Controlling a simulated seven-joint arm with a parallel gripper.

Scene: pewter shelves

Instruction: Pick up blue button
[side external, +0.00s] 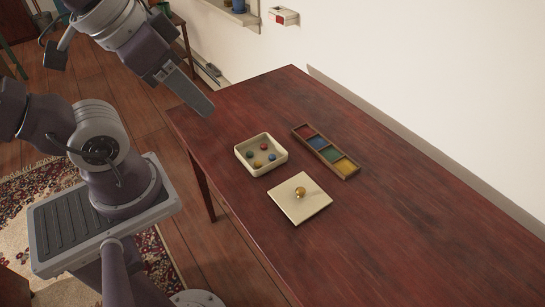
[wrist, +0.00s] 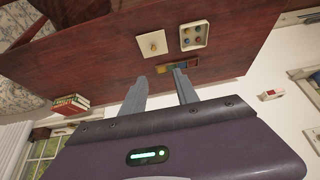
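A cream square box (side external: 243,163) sits open on the table and holds several small round buttons. The blue button (side external: 272,156) lies at the right inside it; a dark bluish-green one (side external: 249,154) lies at the left, with a red one (side external: 263,147) at the back and a yellow one (side external: 257,163) in front. The box also shows in the wrist view (wrist: 182,40), where the button colours are hard to tell apart. My gripper (side external: 204,107) is above the table's left end, left of the box and apart from it. In the wrist view its two fingers (wrist: 159,75) are spread and empty.
A square cream lid (side external: 313,207) with a gold knob (side external: 300,192) lies in front of the box. A wooden tray (side external: 352,176) with red, blue, green and yellow compartments lies behind it to the right.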

